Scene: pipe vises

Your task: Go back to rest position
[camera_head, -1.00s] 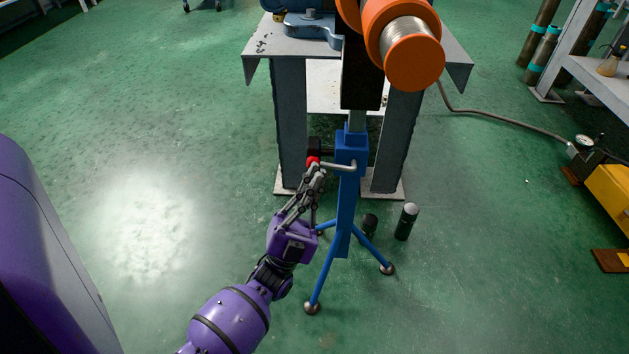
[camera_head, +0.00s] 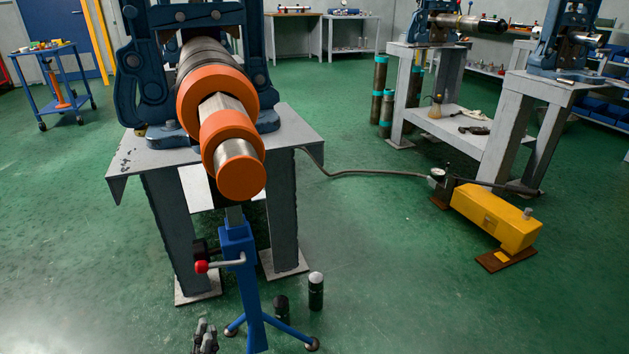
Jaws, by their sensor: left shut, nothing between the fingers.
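My left gripper (camera_head: 206,334) shows only at the bottom edge, left of the blue pipe stand (camera_head: 246,290). Its fingers are shut with nothing between them, and the rest of the arm is out of the picture. The gripper appears apart from the stand's crank handle and its red knob (camera_head: 201,267). The stand stands upright under a pipe with orange collars (camera_head: 226,118), which is held in a blue vise (camera_head: 146,75). My right gripper is not in view.
The vise sits on a grey steel table (camera_head: 296,127). Two dark cylinders stand on the floor, one with a white top (camera_head: 316,291). A yellow pump (camera_head: 494,216) with a hose lies at right. A blue cart (camera_head: 60,84) is far left. Green floor is clear at left and lower right.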

